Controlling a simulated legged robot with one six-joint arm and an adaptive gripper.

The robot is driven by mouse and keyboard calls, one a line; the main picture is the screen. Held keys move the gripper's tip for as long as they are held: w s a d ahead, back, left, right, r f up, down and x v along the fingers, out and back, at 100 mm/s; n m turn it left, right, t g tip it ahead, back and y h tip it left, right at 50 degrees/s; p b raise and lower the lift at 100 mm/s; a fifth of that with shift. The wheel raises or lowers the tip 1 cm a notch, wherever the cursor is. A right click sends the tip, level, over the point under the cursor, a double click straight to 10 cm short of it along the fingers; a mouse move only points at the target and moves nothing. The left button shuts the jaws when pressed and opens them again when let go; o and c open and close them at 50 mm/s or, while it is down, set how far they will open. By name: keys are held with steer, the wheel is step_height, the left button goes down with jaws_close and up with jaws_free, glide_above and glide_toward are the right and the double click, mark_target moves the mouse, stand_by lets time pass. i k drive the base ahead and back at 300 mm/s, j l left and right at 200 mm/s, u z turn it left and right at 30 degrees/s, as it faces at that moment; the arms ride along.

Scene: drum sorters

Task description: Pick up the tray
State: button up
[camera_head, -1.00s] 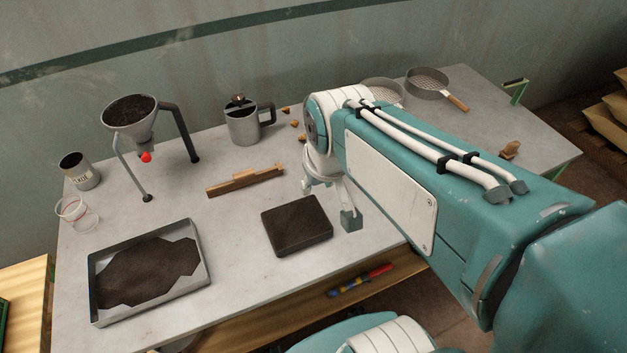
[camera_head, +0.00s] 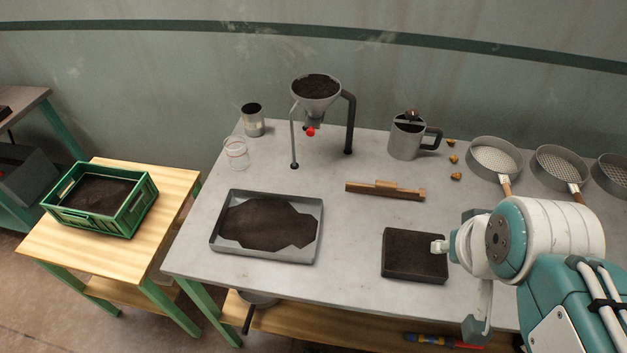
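The grey metal tray (camera_head: 262,255) lies flat on the left part of the table, with an uneven layer of dark granular material in it. My gripper (camera_head: 457,290) is at the lower right, well to the right of the tray and apart from it. Its fingers are spread and nothing shows between them. One fingertip overlaps the right edge of a dark square slab (camera_head: 412,257) in the picture; I cannot tell whether they touch.
A funnel on a stand (camera_head: 316,92), a tin (camera_head: 253,122) and a glass (camera_head: 236,154) stand behind the tray. A wooden piece (camera_head: 385,190), a grey jug (camera_head: 405,143) and sieves (camera_head: 492,160) are farther right. A green crate (camera_head: 134,213) sits on a wooden side table (camera_head: 176,178).

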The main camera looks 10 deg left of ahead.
mark_target(276, 226)
steer(key=j+u, duration=0.25)
steer(key=u, duration=0.2)
steer(key=j+u, duration=0.25)
steer(key=u, duration=0.25)
